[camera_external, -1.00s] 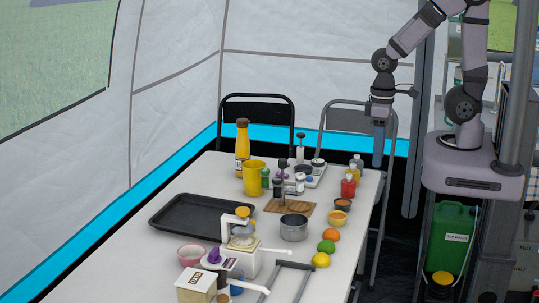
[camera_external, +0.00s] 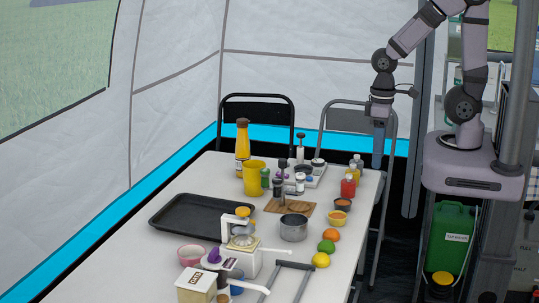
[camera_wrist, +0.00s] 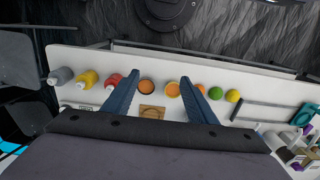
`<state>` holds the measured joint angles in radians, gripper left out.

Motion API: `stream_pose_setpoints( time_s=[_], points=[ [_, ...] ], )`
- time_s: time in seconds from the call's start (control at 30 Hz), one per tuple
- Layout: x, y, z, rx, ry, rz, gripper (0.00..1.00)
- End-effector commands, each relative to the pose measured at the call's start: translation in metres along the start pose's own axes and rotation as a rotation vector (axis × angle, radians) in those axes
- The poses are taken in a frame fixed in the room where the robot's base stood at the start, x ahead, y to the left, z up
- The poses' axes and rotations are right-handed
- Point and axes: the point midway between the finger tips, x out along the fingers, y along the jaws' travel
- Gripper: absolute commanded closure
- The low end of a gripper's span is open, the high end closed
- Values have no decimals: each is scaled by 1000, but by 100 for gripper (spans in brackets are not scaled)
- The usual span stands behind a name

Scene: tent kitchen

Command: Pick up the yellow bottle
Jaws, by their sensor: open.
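A small yellow bottle (camera_external: 355,168) stands at the far right of the table, by a red bottle (camera_external: 348,186). In the wrist view the small yellow bottle (camera_wrist: 87,81) is left of my fingers, between a grey bottle (camera_wrist: 61,76) and the red bottle (camera_wrist: 112,82). My gripper (camera_external: 378,158) is open and points down near the right table edge; in the wrist view the fingers (camera_wrist: 158,78) are apart with nothing held.
A yellow cup (camera_external: 254,178) stands near the tall bottle. Bowls, a metal pot (camera_external: 294,228), a wooden board (camera_external: 290,206) and fruit share the table (camera_external: 175,182). A black tray (camera_external: 185,215) lies at the left. Chairs stand behind the table and at its right.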

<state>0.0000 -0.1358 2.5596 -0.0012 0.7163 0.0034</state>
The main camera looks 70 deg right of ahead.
Motion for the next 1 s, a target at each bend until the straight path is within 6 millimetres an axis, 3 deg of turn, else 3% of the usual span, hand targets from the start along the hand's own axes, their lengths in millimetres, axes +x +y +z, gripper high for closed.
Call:
stream_pose_setpoints(
  time_s=[0.17, 0.27, 0.53, 0.8, 0.9, 1.0],
  points=[
    [8, -3, -24, 9, 58, -14, 48],
    [17, -7, -60, 24, 145, -30, 48],
    [39, -2, -212, 116, 548, -46, 48],
    [43, 42, -338, 247, 973, 56, 48],
    [42, 66, -369, 299, 1127, 129, 48],
    [40, 90, -389, 347, 1262, 212, 48]
  ],
)
